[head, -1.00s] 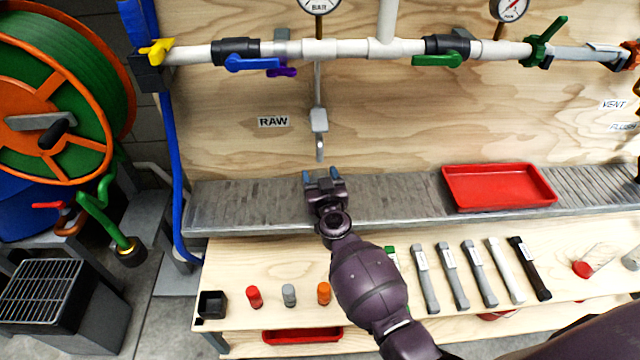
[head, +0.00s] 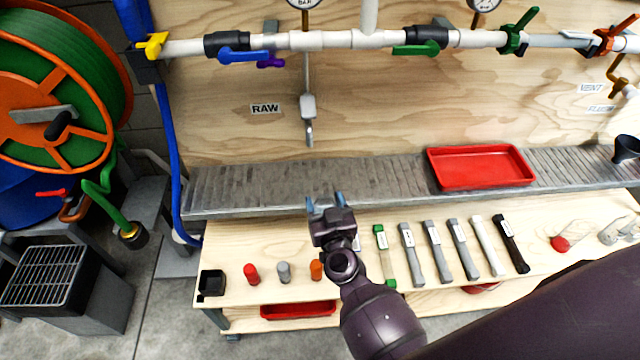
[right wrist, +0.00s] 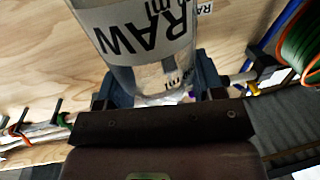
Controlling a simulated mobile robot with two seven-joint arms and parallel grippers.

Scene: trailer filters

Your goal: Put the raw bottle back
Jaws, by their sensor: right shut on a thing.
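My right gripper (head: 325,203) is shut on the raw bottle, a clear bottle with a white label reading RAW. The bottle (right wrist: 150,70) fills the top middle of the right wrist view, between the two fingers. In the head view I cannot make the bottle out. There the gripper is over the front edge of the grey grated shelf (head: 290,188), below the RAW sign (head: 265,108) and the grey sample tap (head: 308,108). My left gripper is not in view.
On the wooden bench (head: 225,240) stand a black square cup (head: 211,283) and red (head: 251,273), grey (head: 284,271) and orange (head: 316,269) caps. Several cartridges lie to their right, then a clear bottle with a red cap (head: 560,244). A red tray (head: 480,168) sits on the shelf.

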